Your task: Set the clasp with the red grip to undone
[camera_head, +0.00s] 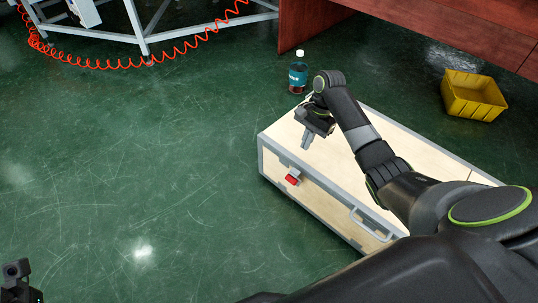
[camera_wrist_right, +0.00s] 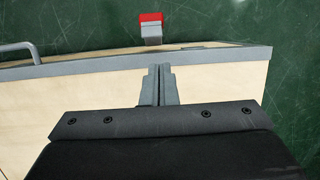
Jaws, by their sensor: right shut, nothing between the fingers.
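The clasp with the red grip (camera_head: 292,177) is on the front side of a pale wooden case (camera_head: 279,143) with grey metal edges. In the right wrist view the red grip (camera_wrist_right: 151,18) shows at the top, beyond the case's grey edge, with a grey piece below it. My right gripper (camera_head: 306,146) is above the case lid, behind the clasp and apart from it. Its fingers (camera_wrist_right: 159,72) are shut and empty, pointing toward the clasp. Part of my left arm's end (camera_head: 18,282) shows at the lower left corner, but its fingers cannot be made out.
A grey handle (camera_head: 369,227) sticks out from the case's front, right of the clasp. A bottle (camera_head: 298,75) stands behind the case. A yellow bin (camera_head: 472,97) is at the back right, near a reddish wooden desk (camera_head: 455,25). The green floor to the left is clear.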

